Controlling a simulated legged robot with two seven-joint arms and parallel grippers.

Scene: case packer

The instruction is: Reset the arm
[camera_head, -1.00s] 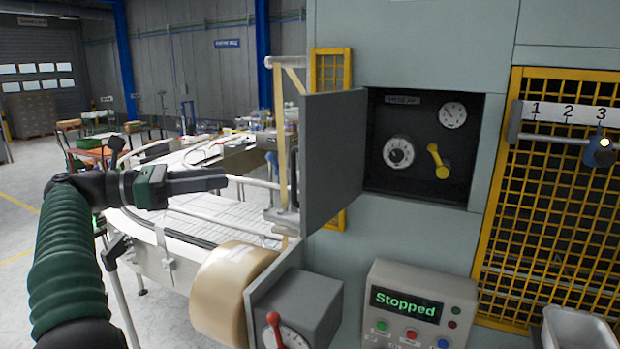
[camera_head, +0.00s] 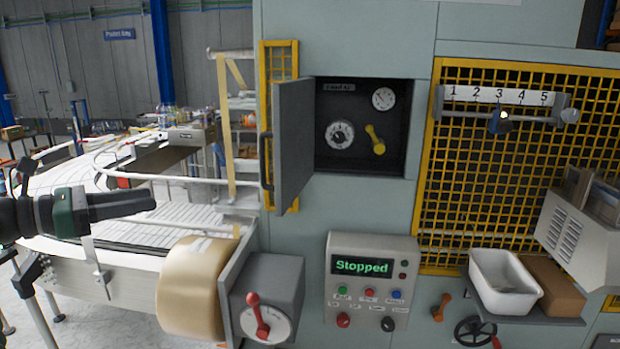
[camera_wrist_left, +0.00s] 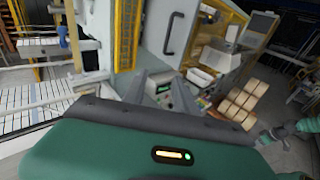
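My left gripper (camera_head: 122,205) comes in from the left edge of the head view, in front of the conveyor, with nothing seen in it. Its fingers look close together from the side, and I cannot tell how far apart they are. In the left wrist view the two grey fingers (camera_wrist_left: 160,88) stand with a gap between them, and the control panel shows through it. My right gripper is not seen in the head view. A green and dark arm part (camera_wrist_left: 290,130) at the right of the wrist view looks like my right arm.
The machine's cabinet door (camera_head: 294,145) stands open, with a yellow handle (camera_head: 375,139) inside. The control panel (camera_head: 371,285) reads "Stopped". A tape roll (camera_head: 192,290) and a red lever (camera_head: 257,315) are below. A white bin (camera_head: 505,281) stands right. The conveyor (camera_head: 120,262) is left.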

